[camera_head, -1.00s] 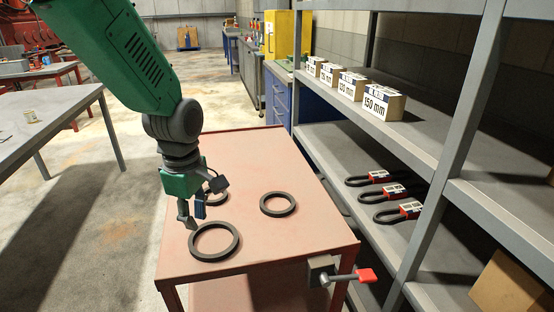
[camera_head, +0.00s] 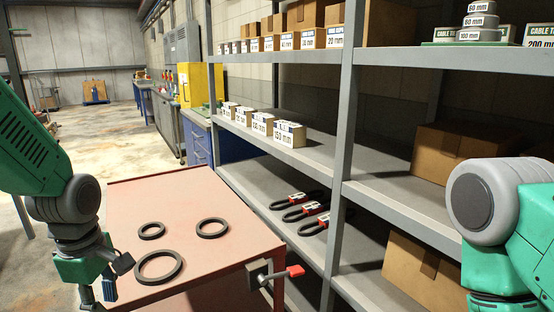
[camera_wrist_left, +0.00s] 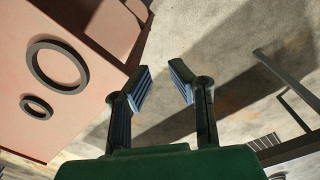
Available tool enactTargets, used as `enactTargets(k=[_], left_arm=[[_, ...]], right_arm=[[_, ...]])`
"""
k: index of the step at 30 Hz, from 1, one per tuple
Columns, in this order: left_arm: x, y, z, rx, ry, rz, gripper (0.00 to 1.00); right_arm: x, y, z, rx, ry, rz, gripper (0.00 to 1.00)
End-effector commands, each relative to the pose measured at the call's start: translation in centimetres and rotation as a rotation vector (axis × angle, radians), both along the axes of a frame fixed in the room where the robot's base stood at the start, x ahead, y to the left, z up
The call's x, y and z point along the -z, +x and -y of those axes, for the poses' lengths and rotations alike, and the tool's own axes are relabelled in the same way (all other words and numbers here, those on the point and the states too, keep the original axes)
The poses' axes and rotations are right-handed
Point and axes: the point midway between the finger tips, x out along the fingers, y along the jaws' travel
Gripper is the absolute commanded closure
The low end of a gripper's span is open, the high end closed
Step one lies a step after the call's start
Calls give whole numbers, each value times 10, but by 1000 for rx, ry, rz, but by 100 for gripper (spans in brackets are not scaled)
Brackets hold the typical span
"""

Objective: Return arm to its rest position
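My left arm (camera_head: 65,200) comes in at the left of the head view, bent down. Its gripper (camera_head: 97,296) hangs off the left side of the red table, low in the picture. In the left wrist view the gripper (camera_wrist_left: 162,88) is open and empty, with a gap between its ridged pads and only floor behind them. My right arm (camera_head: 500,215) shows at the right edge of the head view; its gripper is out of view.
Three dark rings, a large one (camera_head: 158,282), a middle one (camera_head: 212,227) and a small one (camera_head: 151,231), lie on the red table (camera_head: 190,195). A vise (camera_head: 270,272) is at its front corner. Shelving (camera_head: 345,120) with boxes and belts stands to the right.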

Motion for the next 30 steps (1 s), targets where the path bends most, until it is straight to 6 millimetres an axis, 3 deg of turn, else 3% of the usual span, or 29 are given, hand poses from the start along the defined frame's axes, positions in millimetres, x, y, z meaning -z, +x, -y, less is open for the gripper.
enactTargets(k=[8,14,19,24,27,30], left_arm=[[63,-17,5,217,12,-5,82],[123,-48,9,464,22,-2,82],[192,-96,14,783,32,-8,82],[256,-172,21,1217,44,-1,82],[274,-205,24,1413,54,8,82],[282,-225,25,1536,62,16,82]], right_arm=[[5,1,0,0,0,3,60],[10,1,0,0,0,2,60],[16,1,0,0,0,2,60],[25,1,0,0,0,2,60],[27,1,0,0,0,2,60],[29,1,0,0,0,2,60]])
